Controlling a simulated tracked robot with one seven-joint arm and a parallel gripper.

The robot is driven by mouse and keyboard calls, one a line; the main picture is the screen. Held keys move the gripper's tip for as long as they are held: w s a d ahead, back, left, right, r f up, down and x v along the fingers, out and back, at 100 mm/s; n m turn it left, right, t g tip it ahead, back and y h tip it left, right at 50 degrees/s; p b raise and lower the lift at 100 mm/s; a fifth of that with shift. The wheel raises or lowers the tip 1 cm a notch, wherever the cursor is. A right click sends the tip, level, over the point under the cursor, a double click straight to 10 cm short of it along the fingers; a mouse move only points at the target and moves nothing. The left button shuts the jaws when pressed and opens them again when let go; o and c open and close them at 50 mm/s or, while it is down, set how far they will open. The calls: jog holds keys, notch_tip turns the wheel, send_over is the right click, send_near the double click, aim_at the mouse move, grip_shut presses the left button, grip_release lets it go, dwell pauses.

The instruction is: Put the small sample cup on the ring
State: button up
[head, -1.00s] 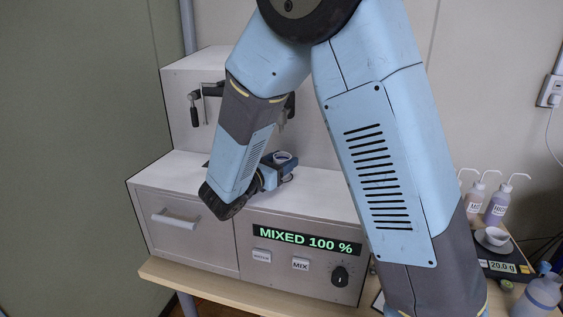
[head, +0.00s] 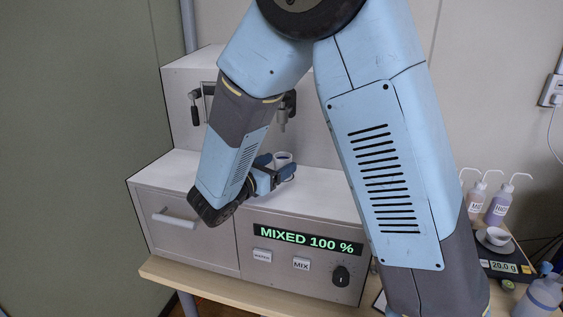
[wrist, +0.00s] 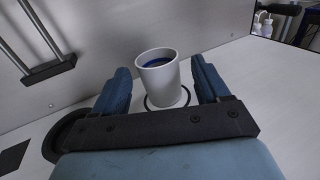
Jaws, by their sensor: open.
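A small white cup with dark blue liquid (wrist: 158,82) stands upright on the worktop of the analyser. A thin dark ring (wrist: 150,105) shows around its base in the wrist view. In the head view the cup (head: 283,157) is partly hidden behind my gripper (head: 277,167). My gripper is open, with one blue finger on each side of the cup in the wrist view and a visible gap on both sides.
The analyser's display (head: 307,240) reads "MIXED 100 %". A nozzle (head: 283,118) hangs above the worktop near the cup. A drawer handle (head: 175,217) is at the left front. At the right stand a scale (head: 503,266) with another white cup (head: 495,236) and several bottles.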

jog(key=v, duration=0.9)
jog(key=shift+a+r, duration=0.1)
